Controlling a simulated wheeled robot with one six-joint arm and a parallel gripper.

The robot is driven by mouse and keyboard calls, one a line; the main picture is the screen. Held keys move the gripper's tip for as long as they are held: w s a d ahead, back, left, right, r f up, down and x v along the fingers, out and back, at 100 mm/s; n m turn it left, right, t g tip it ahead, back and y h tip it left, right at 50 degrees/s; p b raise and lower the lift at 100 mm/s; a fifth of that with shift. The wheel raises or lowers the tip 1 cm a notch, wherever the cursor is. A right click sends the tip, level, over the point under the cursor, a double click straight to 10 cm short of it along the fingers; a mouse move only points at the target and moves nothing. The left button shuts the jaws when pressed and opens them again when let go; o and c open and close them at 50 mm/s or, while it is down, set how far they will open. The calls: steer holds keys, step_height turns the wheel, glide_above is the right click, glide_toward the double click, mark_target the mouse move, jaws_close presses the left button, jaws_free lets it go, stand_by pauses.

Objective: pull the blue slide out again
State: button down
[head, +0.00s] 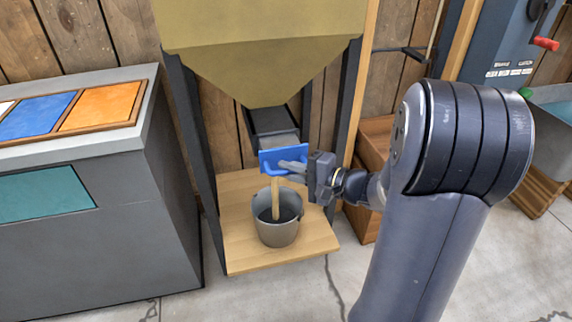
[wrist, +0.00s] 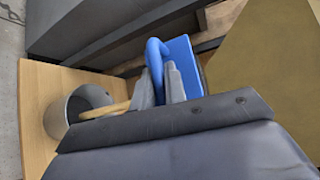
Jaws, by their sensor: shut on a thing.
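The blue slide (head: 270,158) sits at the mouth of the dark chute (head: 272,122) under the tan hopper (head: 265,60). My gripper (head: 292,168) reaches in from the right and is shut on the slide's handle. In the wrist view, the blue loop handle (wrist: 154,52) stands between the two grey fingers of my gripper (wrist: 160,85), with the blue plate (wrist: 183,60) beside it. A grey bucket (head: 277,231) stands upright below the chute. A narrow tan column (head: 276,197), which looks like falling material, runs from below the slide into the bucket.
The bucket stands on a wooden shelf (head: 238,250) between dark posts. A grey cabinet (head: 100,215) with coloured panels is on the left. A wooden crate (head: 372,150) stands behind my arm. Bare floor lies in front of the shelf.

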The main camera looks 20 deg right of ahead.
steer(key=shift+s+f, duration=0.1)
steer(key=shift+s, duration=0.15)
steer(key=c, duration=1.5)
jaws_free()
steer(key=shift+s, duration=0.1)
steer(key=shift+o, duration=0.2)
steer(key=shift+s+d+r, duration=0.25)
steer(key=shift+s+d, duration=0.1)
steer(key=shift+d, duration=0.15)
steer(key=p+v, duration=0.2)
steer(key=v, duration=0.7)
steer(key=shift+s+d, duration=0.15)
steer(key=shift+s, duration=0.1)
steer(key=shift+f, duration=0.1)
